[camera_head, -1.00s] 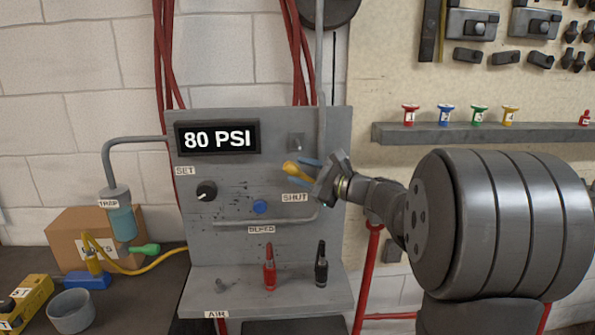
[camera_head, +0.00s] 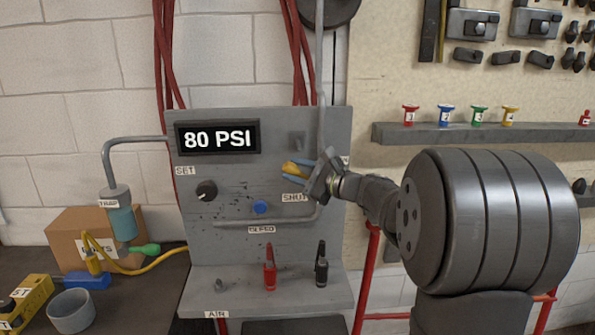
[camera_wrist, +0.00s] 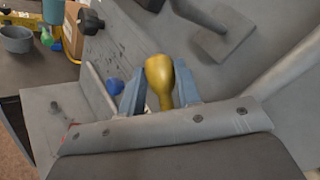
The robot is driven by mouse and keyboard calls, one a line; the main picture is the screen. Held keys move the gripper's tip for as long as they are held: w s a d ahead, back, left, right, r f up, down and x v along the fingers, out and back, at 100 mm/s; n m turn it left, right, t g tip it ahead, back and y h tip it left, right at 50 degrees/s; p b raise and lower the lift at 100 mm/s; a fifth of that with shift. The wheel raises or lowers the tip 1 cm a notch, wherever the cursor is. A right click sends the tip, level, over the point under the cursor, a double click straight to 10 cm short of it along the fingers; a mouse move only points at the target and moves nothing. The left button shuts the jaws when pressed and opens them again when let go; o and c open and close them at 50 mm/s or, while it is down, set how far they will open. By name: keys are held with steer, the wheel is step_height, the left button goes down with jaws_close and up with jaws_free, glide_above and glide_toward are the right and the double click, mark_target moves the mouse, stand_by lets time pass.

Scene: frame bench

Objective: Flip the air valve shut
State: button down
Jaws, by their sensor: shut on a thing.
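The air valve's yellow handle (camera_head: 290,168) sticks out from the grey panel (camera_head: 230,225), just above the SHUT label (camera_head: 295,197). My gripper (camera_head: 298,173) reaches it from the right, with its blue fingers on either side. In the wrist view the rounded yellow handle (camera_wrist: 160,80) stands between the two blue fingers of my gripper (camera_wrist: 158,95), which is shut on it. The valve's body and pivot are mostly hidden behind the gripper. The display (camera_head: 217,138) reads 80 PSI.
A black SET knob (camera_head: 206,190) and a blue BLEED button (camera_head: 260,206) sit left of the handle. A red tool (camera_head: 270,270) and a black tool (camera_head: 321,268) stand on the ledge below. A grey pipe (camera_head: 319,60) runs down close behind my gripper.

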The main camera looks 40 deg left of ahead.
steer(key=shift+s+a+f+n+h, duration=0.25)
steer(key=shift+f+n+h, duration=0.2)
steer(key=shift+h, duration=0.1)
steer(key=shift+s+a+f+n+h, duration=0.2)
steer(key=shift+f+n+h, duration=0.25)
steer(key=shift+h, duration=0.1)
steer(key=shift+s+a+f+n+t+h, duration=0.15)
steer(key=shift+f+n+t+h, duration=0.3)
steer(key=shift+f+h, duration=0.3)
steer(key=shift+s+a+f+n+t+h, duration=0.15)
steer(key=shift+f+n+t+h, duration=0.2)
steer(key=shift+f+n+h, duration=0.3)
steer(key=shift+f, duration=0.1)
steer(key=c, duration=1.3)
jaws_free()
steer(key=shift+c, duration=0.2)
steer(key=shift+d, duration=0.1)
steer(key=v, duration=1.7)
steer(key=shift+r, duration=0.25)
steer(key=shift+s, duration=0.1)
